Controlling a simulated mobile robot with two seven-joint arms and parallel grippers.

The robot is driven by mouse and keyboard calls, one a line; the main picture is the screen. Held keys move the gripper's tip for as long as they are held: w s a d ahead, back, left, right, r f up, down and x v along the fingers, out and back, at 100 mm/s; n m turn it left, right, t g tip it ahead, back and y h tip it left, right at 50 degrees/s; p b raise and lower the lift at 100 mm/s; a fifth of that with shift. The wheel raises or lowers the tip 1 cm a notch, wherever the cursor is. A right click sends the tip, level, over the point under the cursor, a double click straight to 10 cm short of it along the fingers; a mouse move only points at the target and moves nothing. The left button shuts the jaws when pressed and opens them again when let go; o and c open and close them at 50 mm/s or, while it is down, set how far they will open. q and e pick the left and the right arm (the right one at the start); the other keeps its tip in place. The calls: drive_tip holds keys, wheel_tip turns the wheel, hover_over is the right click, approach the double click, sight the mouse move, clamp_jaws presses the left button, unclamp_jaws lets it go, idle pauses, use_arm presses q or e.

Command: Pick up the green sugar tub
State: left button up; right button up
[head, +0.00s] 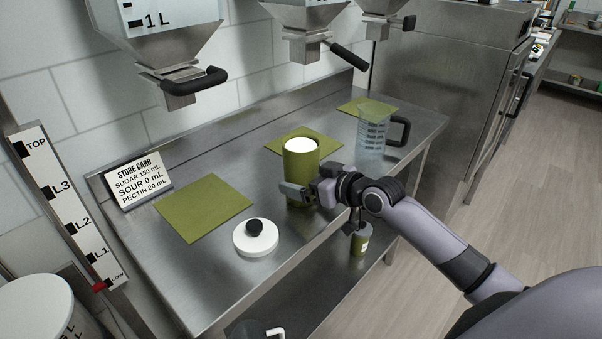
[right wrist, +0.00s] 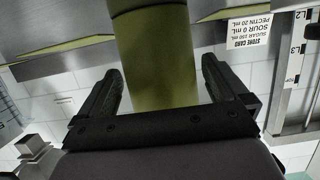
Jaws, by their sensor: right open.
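The green sugar tub (head: 301,164) stands upright on the steel counter, its top showing white, on or at the front edge of a green mat. My right gripper (head: 298,194) is at the tub's lower part, reaching in from the right. In the right wrist view the tub (right wrist: 154,60) rises between the two open fingers (right wrist: 160,88), with a gap on each side. Whether the fingers touch it cannot be seen in the head view. My left gripper is not in view.
A white lid with a black knob (head: 255,238) lies on the counter (head: 215,270). A clear measuring jug (head: 372,135) stands to the right. A store card (head: 138,181) stands at the left. Hoppers with black handles (head: 195,82) hang above. A small green bottle (head: 360,243) is on the lower shelf.

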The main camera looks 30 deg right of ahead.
drive_tip(key=shift+x, duration=0.9)
drive_tip(key=c, duration=1.3)
wheel_tip(320, 180, up, 20)
drive_tip(key=shift+r, duration=0.15)
